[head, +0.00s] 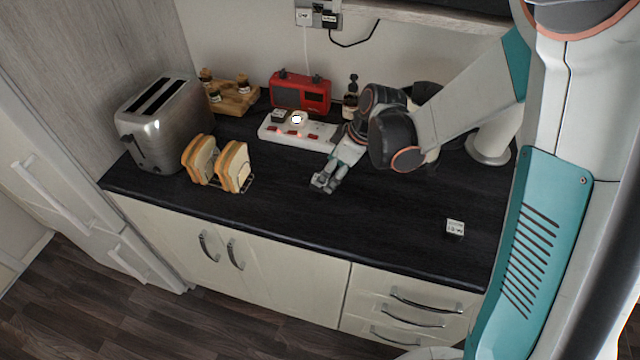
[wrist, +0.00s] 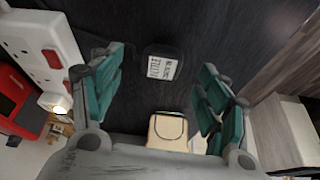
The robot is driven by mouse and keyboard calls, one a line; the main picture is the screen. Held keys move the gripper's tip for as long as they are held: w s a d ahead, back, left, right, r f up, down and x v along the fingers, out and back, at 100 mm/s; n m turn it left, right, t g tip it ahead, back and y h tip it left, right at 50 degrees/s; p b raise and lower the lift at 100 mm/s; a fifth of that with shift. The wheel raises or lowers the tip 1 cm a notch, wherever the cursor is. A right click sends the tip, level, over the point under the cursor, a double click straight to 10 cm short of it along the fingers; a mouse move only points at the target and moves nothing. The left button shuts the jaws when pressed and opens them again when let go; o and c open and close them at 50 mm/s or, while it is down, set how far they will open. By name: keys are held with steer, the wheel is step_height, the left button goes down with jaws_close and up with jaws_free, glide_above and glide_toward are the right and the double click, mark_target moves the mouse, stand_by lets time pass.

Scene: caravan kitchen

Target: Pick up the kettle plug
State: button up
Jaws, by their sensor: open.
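A dark plug (wrist: 163,63) with a white printed label, which seems to read kettle, lies on the black worktop in the wrist view. It shows ahead of my open, empty gripper (wrist: 160,85), between the lines of the two teal-padded fingers and not touching them. In the head view my gripper (head: 324,183) hangs low over the middle of the worktop, in front of the socket strip. I cannot make out a plug there; the gripper may hide it. Another small block with a white label (head: 455,228) lies at the worktop's right front, apart from the gripper.
The white socket strip (head: 285,132) holds plugs and lies close behind my gripper, with a red radio (head: 300,92) behind it. A toast rack with bread (head: 218,165) and a steel toaster (head: 163,123) stand left. The worktop's front middle is clear.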

steer(key=x, duration=0.2)
steer(key=b+x, duration=0.1)
steer(key=x, duration=0.1)
steer(key=shift+s+a+f, duration=0.15)
steer(key=shift+a+f, duration=0.05)
steer(key=shift+f, duration=0.2)
steer(key=shift+c, duration=0.3)
steer(key=c, duration=1.1)
steer(key=shift+r, duration=0.1)
